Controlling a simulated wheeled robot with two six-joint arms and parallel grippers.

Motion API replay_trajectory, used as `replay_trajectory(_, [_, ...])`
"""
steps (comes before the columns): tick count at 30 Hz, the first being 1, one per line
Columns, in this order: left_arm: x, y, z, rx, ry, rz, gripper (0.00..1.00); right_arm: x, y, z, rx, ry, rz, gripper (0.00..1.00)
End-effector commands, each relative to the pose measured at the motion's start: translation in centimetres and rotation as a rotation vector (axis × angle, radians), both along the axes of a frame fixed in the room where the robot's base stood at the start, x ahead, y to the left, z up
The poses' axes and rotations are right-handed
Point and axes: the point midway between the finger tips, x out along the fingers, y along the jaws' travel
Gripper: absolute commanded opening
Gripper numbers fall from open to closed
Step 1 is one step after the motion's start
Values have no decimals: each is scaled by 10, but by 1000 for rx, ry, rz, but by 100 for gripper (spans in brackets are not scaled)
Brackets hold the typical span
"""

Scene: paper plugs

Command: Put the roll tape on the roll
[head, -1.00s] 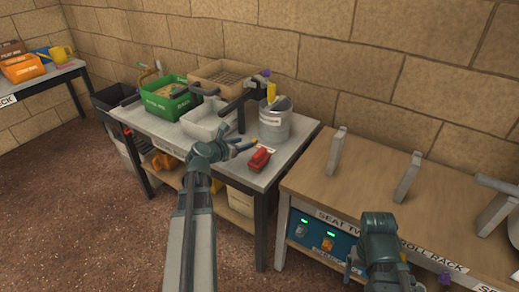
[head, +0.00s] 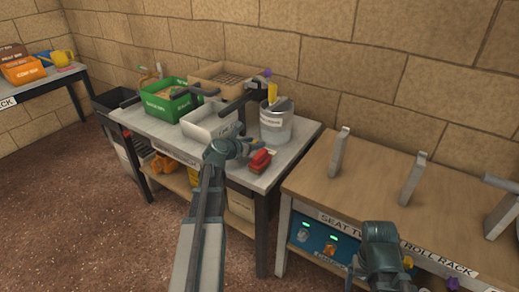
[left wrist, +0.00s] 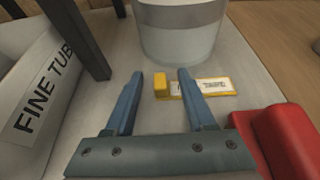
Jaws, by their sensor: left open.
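A flat yellow-edged strip with a white printed label and a yellow block at one end (left wrist: 203,87), possibly the roll tape, lies on the grey bench top. My left gripper (head: 243,150) is over the front of this bench, beside the red object. In the left wrist view its two blue fingers (left wrist: 160,85) are apart, with the strip just beyond and between their tips; nothing is held. A grey roll (head: 500,183) shows at the right edge, at the wooden bench labelled ROLL RACK. My right gripper (head: 378,262) is low in front of that bench; its fingers are unclear.
A red object (head: 260,161) sits close beside my left gripper. Behind are a metal bucket (head: 275,124), a white bin (head: 207,125) and a green bin (head: 170,103). Two grey upright posts (head: 338,150) (head: 413,180) stand on the wooden bench; its top between them is clear.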

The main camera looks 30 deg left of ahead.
Motion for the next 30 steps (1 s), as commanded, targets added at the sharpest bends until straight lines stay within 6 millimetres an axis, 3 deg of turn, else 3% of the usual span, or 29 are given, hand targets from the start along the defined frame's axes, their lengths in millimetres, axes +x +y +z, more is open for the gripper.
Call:
replay_trajectory(2, [-1,0,1,0,0,0,55,0,0,1,0,0,0,85])
replay_trajectory(12, [-1,0,1,0,0,0,0,0,0,1,0,0,0,85])
replay_trajectory(30, [-1,0,5,0,0,0,0,0,0,5,0,0,-1,85])
